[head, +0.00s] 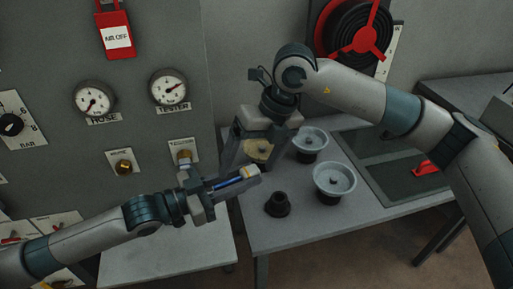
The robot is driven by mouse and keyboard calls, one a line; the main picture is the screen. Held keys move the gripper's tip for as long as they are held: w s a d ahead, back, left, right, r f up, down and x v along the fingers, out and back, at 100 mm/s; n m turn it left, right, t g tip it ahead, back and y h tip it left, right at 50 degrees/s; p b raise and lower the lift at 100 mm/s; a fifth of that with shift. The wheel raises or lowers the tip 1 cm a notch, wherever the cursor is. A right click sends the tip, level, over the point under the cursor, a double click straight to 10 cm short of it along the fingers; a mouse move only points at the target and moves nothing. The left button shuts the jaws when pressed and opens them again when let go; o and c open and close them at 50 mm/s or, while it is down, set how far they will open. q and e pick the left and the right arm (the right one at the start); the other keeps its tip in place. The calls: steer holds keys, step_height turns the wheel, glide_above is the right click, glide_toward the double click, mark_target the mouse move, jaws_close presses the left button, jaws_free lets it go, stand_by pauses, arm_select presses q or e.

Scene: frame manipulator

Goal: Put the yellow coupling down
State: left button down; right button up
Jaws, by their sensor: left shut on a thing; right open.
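A yellow round part (258,151), which looks like the yellow coupling, is at the table's left end, below my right gripper. My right gripper (258,147) points down and is open, with one finger on each side of the yellow part. I cannot tell whether the fingers touch it. My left gripper (246,179) reaches in from the left and is shut on a small cream-coloured piece (249,172) at its fingertips. A blue strip shows along its fingers. It is in front of the yellow part's lower side.
Two grey dish-shaped parts (334,178) and a black flanged part (278,205) stand on the grey table (300,231). A dark glass panel (385,165) with a red handle (425,168) lies right. A gauge panel (60,60) with brass fittings (124,166) rises left.

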mark_target(246, 172)
steer(key=shift+x, duration=1.05)
steer(key=shift+c, duration=0.2)
arm_select(q)
steer(key=shift+r, duration=0.1)
arm_select(e)
steer(key=c, duration=1.4)
arm_select(q)
steer(key=c, duration=1.7)
jaws_free()
arm_select(e)
steer(key=shift+a, duration=0.1)
steer(key=shift+c, duration=1)
arm_select(q)
steer(key=o, duration=0.4)
steer(key=shift+c, duration=0.2)
arm_select(e)
steer(key=c, duration=0.3)
steer(key=shift+s, duration=0.1)
arm_select(q)
steer(key=shift+s+a, duration=0.1)
arm_select(e)
steer(key=shift+a+r, duration=0.1)
arm_select(q)
steer(key=shift+a, duration=0.2)
steer(key=v, duration=1.1)
steer(key=shift+a, duration=0.2)
arm_select(e)
jaws_close()
